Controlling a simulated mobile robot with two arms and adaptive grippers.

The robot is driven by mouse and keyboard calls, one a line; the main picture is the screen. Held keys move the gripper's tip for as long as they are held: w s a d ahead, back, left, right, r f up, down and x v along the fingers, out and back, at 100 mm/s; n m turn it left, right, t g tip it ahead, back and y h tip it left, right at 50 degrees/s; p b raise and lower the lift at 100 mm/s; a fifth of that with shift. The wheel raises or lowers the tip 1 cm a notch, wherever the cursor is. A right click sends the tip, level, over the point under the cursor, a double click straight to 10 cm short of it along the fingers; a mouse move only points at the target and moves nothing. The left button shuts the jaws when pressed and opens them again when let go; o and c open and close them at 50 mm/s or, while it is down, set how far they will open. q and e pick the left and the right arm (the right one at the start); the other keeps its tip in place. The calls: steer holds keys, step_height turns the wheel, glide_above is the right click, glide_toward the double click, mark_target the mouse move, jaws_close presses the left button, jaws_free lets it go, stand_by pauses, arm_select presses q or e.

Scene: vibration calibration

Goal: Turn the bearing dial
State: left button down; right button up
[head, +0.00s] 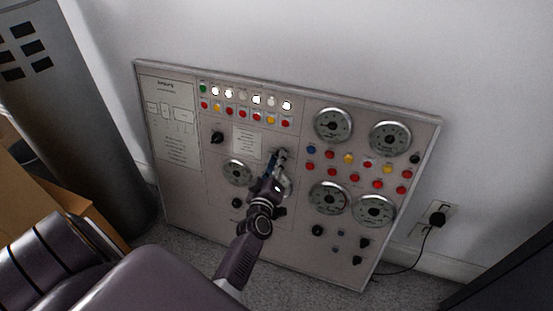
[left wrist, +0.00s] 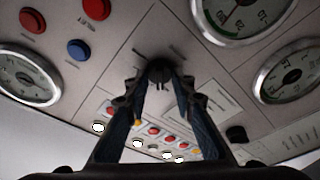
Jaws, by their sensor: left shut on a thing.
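A grey control panel (head: 225,185) leans against the wall with dials, knobs and buttons. My left gripper (head: 277,162) reaches its middle, just right of a white label. In the left wrist view my left gripper (left wrist: 158,84) has its fingers on both sides of a small black dial knob (left wrist: 158,70), shut on it. The lettering beside this dial is too small to read, so I cannot confirm its name. In the head view the gripper mostly hides the knob. My right gripper is not in view.
Round gauges (head: 333,125) and rows of coloured buttons (head: 348,158) surround the gripper. Another black knob (head: 217,137) is on the left. A grey cylinder (head: 105,120) and cardboard box (head: 60,180) stand at left. A plug and cord (head: 437,217) are on the right.

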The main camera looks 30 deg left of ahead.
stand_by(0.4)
arm_select(q)
steer(key=c, duration=1.7)
jaws_free()
steer(key=shift+o, duration=0.2)
steer(key=v, duration=0.7)
steer(key=shift+s, duration=0.25)
steer(key=shift+d+r, duration=0.1)
